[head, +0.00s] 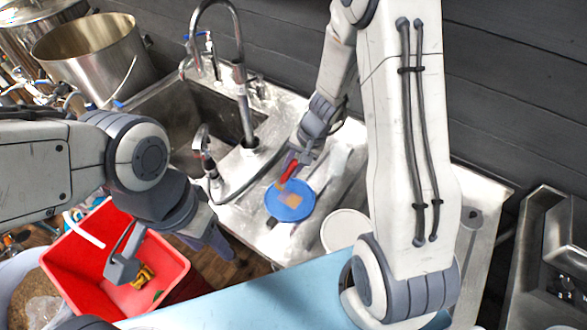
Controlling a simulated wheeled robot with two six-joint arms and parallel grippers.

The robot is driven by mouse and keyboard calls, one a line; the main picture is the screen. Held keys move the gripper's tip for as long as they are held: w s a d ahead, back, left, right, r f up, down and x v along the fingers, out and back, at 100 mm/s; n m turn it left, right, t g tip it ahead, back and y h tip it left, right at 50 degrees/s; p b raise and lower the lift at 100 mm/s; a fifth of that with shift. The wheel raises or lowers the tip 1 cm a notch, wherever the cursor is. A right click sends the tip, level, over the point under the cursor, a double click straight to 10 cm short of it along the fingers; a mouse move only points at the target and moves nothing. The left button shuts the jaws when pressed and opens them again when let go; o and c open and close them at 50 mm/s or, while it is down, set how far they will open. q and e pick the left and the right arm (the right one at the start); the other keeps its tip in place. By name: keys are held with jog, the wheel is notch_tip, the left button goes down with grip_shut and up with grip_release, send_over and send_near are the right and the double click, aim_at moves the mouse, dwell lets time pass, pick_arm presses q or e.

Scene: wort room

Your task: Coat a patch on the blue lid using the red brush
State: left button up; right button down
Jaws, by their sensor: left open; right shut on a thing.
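The blue lid (279,208) is a round disc lying on the steel counter right of the sink. A tan patch shows near its middle. The red brush (289,171) is held by my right gripper (297,160), which is shut on it at the far edge of the lid. The brush's lower end is over the lid near the patch; I cannot tell whether it touches.
The red bin (70,262) stands at lower left with small items in it. A sink (180,110) with a tall curved tap (240,80) lies behind. A white round lid or container (345,226) sits right of the blue lid. A light blue surface (270,300) spans the front.

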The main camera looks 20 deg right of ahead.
jog(key=shift+r, duration=0.65)
jog(key=shift+w+r+p, duration=0.2)
jog(key=shift+r+p, duration=0.05)
jog(key=shift+p, duration=0.3)
jog(key=shift+s+r+p, duration=0.1)
jog(key=shift+r+p, duration=0.55)
jog(key=shift+r, duration=0.2)
jog(key=shift+r+p, duration=0.9)
jog(key=shift+r, duration=0.2)
pick_arm(q)
notch_tip(320, 180, up, 5)
jog(key=shift+w+d+f, duration=0.1)
jog(key=shift+w+f, duration=0.05)
jog(key=shift+f, duration=0.1)
pick_arm(e)
jog(key=shift+f, duration=0.15)
jog(key=shift+f+b, duration=0.45)
jog(key=shift+b, duration=0.35)
pick_arm(q)
jog(key=shift+f, duration=0.55)
pick_arm(e)
jog(key=shift+s, duration=0.1)
